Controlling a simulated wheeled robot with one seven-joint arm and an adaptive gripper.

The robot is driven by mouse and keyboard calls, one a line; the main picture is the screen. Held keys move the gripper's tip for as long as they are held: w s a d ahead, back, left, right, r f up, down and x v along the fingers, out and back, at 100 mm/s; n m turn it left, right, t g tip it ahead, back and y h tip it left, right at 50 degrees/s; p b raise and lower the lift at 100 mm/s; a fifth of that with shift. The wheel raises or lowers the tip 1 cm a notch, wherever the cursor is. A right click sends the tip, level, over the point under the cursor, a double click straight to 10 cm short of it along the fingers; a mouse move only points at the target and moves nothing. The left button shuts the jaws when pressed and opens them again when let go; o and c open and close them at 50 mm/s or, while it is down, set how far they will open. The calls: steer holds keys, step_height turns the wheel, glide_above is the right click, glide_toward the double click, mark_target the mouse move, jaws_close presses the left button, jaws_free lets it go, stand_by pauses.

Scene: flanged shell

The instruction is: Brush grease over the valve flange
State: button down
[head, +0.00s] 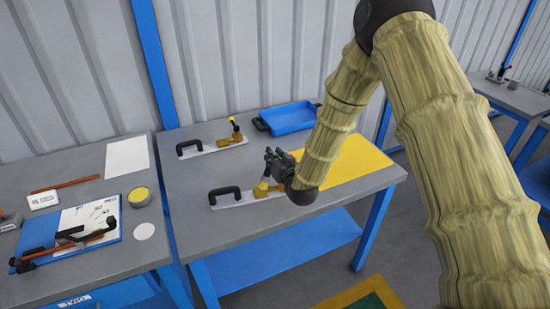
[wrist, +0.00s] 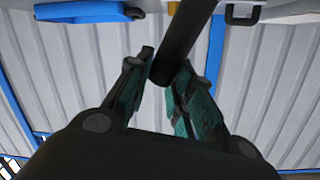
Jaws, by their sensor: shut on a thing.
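My gripper (head: 274,163) is over the middle table, beside the nearer brass valve fitting (head: 263,190). In the wrist view its fingers (wrist: 166,85) are shut on a dark round handle (wrist: 186,35); the working end of that tool is out of view. The nearer fitting sits on a pale plate (head: 238,199) with a black handle. I cannot tell whether the held tool touches it. A second brass fitting (head: 233,138) with a yellow-tipped stem is on a similar plate farther back. A round tin (head: 139,197) with a yellow top, possibly grease, stands on the left table.
A blue tray (head: 290,118) stands at the back of the middle table, and a yellow sheet (head: 352,163) lies at its right. The left table holds a blue clipboard (head: 105,216), a white sheet (head: 127,155) and a reddish rod (head: 65,185). The middle table's front left is clear.

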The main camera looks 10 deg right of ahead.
steer(key=a, duration=0.3)
steer(key=a+b, duration=0.1)
steer(key=a, duration=0.1)
steer(key=shift+s+a, duration=0.25)
steer(key=shift+s, duration=0.15)
stand_by(0.4)
steer(key=shift+r+p, duration=1.3)
steer(key=shift+r, duration=1.8)
step_height(320, 180, up, 3)
steer(key=shift+f+p, duration=0.1)
steer(key=shift+p, duration=0.4)
steer(key=shift+f, duration=0.1)
